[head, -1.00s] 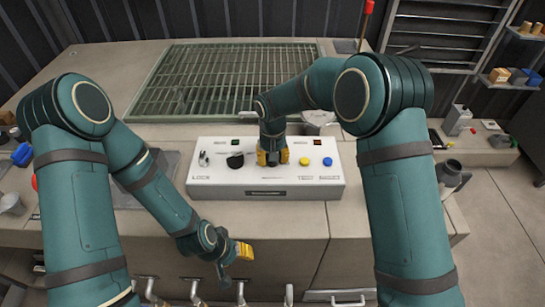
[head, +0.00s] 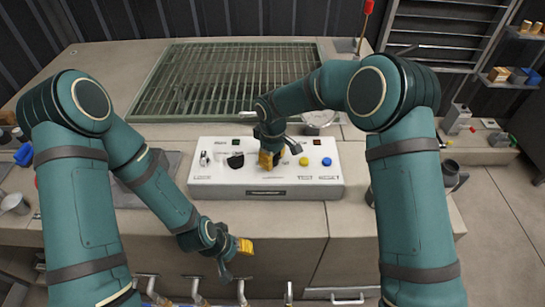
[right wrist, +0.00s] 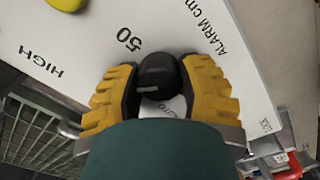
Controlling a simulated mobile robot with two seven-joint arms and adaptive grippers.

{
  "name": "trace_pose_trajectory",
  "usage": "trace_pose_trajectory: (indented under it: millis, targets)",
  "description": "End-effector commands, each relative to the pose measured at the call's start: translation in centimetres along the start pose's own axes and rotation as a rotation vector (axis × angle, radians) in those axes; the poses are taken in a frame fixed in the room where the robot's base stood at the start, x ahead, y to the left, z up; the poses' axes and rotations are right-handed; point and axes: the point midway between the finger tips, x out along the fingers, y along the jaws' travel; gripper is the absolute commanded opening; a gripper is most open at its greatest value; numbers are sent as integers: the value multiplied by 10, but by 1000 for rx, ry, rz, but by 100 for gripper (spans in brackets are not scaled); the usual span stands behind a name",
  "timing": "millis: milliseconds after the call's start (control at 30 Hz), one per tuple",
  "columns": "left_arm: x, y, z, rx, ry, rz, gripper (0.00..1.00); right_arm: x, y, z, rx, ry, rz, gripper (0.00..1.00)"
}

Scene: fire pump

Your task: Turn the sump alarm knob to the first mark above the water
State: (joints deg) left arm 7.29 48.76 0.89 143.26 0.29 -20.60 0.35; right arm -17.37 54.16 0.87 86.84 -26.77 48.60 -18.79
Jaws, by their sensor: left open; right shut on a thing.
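The white control panel (head: 215,182) stands on the counter in front of the grated sump (head: 160,98). My right gripper (head: 269,159) is over the middle of the panel; its arm hides the knob there in the head view. In the right wrist view, the yellow fingers of this gripper (right wrist: 160,100) are shut on a round black knob (right wrist: 158,72). My left gripper (head: 240,250) is open and empty in front of the counter, below the panel. The water level cannot be made out.
A second black knob (head: 235,160) and a toggle switch (head: 204,159) are on the panel's left. A yellow button (head: 304,161) and a blue button (head: 327,161) are on its right. Pipes (head: 150,285) run below the counter's front.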

Motion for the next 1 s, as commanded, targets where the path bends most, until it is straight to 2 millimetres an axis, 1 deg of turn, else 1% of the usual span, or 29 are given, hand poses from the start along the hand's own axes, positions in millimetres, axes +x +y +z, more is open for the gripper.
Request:
trace_pose_trajectory:
  millis: [267,667,700,767,800,1000]
  targets:
    - [-1,0,-1,0,1,0,48,1,-1,1,-61,-3,-3,3]
    - [-1,0,-1,0,1,0,48,2,-1,1,-67,-4,-3,3]
    - [-1,0,-1,0,1,0,48,2,-1,1,-67,-4,-3,45]
    - [-1,0,0,0,1,0,48,2,-1,1,-66,-4,-3,66]
    - [-1,0,0,0,1,0,48,1,-1,1,-66,-3,-2,71]
    - [-1,0,0,0,1,0,48,1,0,0,-66,-2,-1,71]
